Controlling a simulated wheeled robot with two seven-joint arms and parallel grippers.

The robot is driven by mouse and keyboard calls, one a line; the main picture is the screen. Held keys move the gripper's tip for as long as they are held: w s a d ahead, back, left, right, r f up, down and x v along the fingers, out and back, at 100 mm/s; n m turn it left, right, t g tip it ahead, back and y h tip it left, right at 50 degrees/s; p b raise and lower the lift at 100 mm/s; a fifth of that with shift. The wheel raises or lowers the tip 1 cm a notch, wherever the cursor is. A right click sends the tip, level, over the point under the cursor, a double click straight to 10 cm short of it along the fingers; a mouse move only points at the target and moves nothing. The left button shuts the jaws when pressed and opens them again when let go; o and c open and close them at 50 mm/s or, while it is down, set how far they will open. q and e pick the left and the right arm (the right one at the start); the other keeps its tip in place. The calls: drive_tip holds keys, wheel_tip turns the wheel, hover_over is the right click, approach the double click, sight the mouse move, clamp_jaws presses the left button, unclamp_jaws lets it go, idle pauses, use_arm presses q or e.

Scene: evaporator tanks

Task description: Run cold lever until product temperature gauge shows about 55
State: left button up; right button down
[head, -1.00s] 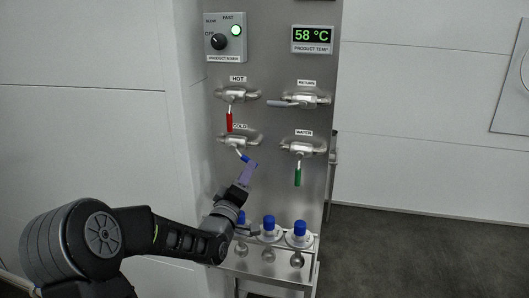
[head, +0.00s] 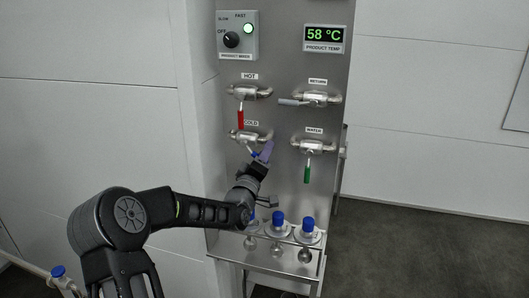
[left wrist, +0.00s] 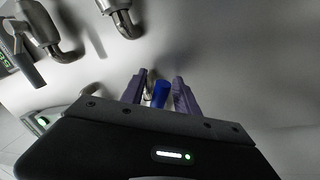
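The product temperature gauge (head: 324,36) reads 58 °C in green digits in the head view. The cold lever (head: 252,153) is blue, sits under the COLD label and slants down to the right from its valve. My left gripper (head: 265,153) is at the lever's lower end and partly covers it. In the left wrist view the blue lever grip (left wrist: 160,94) lies between the two purple fingers of the left gripper (left wrist: 158,90). Gaps show on the finger sides, so the gripper looks open around it. My right gripper is not in view.
The red hot lever (head: 241,118) hangs just above the cold valve. The green water lever (head: 307,174) hangs to the right, and the grey return lever (head: 292,102) lies level. Blue-capped bottles (head: 278,222) stand on a shelf below. A mixer knob (head: 231,40) is at top left.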

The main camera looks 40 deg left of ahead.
use_arm(q)
drive_tip(key=shift+c, duration=0.5)
clamp_jaws()
idle(0.8)
